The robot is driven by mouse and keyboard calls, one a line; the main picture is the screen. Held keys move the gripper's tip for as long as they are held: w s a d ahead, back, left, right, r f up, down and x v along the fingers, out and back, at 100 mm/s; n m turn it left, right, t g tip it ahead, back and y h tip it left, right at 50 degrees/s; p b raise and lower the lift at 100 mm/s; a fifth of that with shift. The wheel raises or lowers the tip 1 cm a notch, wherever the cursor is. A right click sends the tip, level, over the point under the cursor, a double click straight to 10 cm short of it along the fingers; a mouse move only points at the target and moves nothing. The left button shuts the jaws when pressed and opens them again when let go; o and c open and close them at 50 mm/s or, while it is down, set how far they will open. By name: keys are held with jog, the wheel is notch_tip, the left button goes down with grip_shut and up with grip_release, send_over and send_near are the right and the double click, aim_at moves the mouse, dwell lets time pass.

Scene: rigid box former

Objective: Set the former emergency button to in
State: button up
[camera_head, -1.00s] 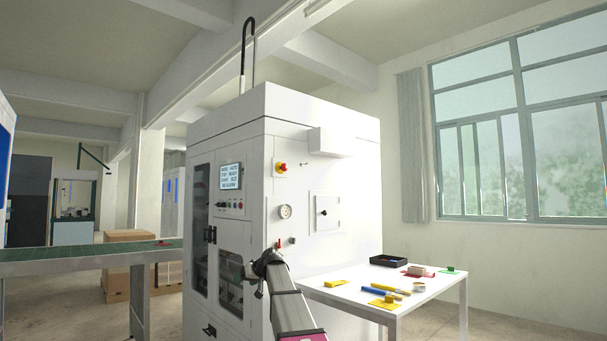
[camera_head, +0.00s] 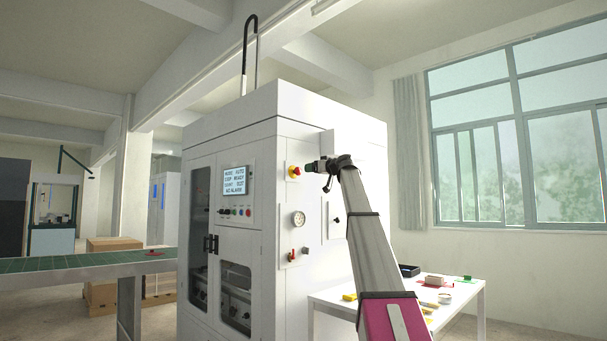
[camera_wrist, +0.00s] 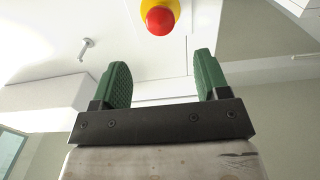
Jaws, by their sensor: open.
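The former (camera_head: 225,128) is a large white cabinet. Its emergency button (camera_head: 293,171) is a red knob on a yellow base on the cabinet's right-hand face. In the wrist view the red button (camera_wrist: 159,21) shows at the top centre, beyond the fingertips. My gripper (camera_head: 309,167) is just right of the button in the head view, pointing at it, with a small gap. In the wrist view my gripper (camera_wrist: 160,75) has two green finger pads spread apart with nothing between them. How far the button is pressed cannot be told.
A grey box juts from the cabinet (camera_head: 345,143) close to my gripper. A pressure gauge (camera_head: 299,218) and a red-handled valve (camera_head: 292,255) sit below the button. A white table (camera_head: 466,293) with small items stands at the right, and a green conveyor (camera_head: 80,264) at the left.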

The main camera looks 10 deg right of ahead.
aim_at(299, 171)
jog(key=x, duration=1)
jog(key=shift+w+a+f, duration=0.1)
jog(key=shift+w+a, duration=0.1)
